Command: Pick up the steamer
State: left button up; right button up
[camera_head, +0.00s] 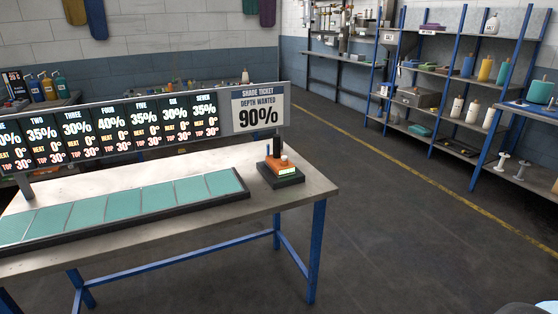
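An orange device (280,163) with a dark upright part and a small lit greenish panel stands on a black base (283,179). It is at the right end of the metal table, below the shade ticket sign. It may be the steamer, but I cannot tell for sure. Neither of my grippers is in view.
The metal table (291,206) has blue legs and holds a dark tray of teal swatches (123,205). A row of display panels (75,132) and a 90% sign (258,108) stand above it. Blue-framed shelves (464,27) with bottles are at right. The floor (400,230) between is clear.

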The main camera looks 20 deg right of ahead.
aim_at(281, 169)
jog(key=i+z, duration=0.1)
jog(key=z, duration=0.3)
jog(key=i+l+z, duration=0.1)
jog(key=z, duration=0.25)
jog(key=i+z, duration=0.1)
jog(key=z, duration=0.3)
jog(key=i+j+z, duration=0.1)
jog(key=i+z, duration=0.15)
jog(key=i, duration=0.3)
jog(key=i+j+z, duration=0.25)
jog(key=i, duration=0.25)
